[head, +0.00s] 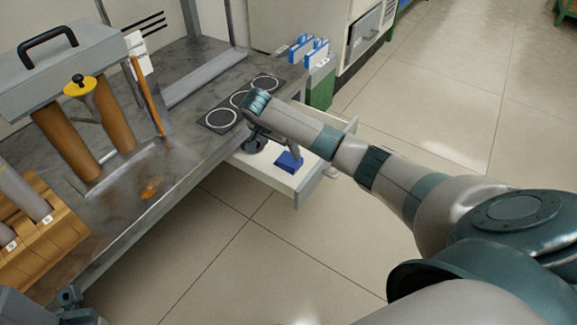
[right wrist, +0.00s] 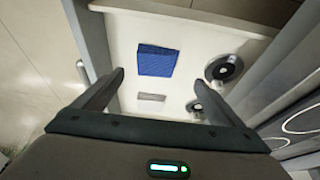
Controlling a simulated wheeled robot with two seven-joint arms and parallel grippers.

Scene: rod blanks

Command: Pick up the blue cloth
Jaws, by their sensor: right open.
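The blue cloth (head: 289,162) lies folded flat in a white open drawer (head: 303,183) under the workbench; it also shows in the right wrist view (right wrist: 157,60). My right gripper (head: 277,148) is above the drawer, just left of the cloth in the head view. In the right wrist view my right gripper (right wrist: 160,82) is open and empty, its fingers spread to either side below the cloth, not touching it. Part of my left arm shows at the lower left edge of the head view, but its jaws cannot be made out.
Two dark round pieces (right wrist: 224,68) and a small grey plate (right wrist: 151,97) also lie in the drawer. The bench above holds a black panel with white rings (head: 221,118), a wooden rack (head: 45,238) and brown cylinders. A green bin (head: 320,91) stands beyond the drawer.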

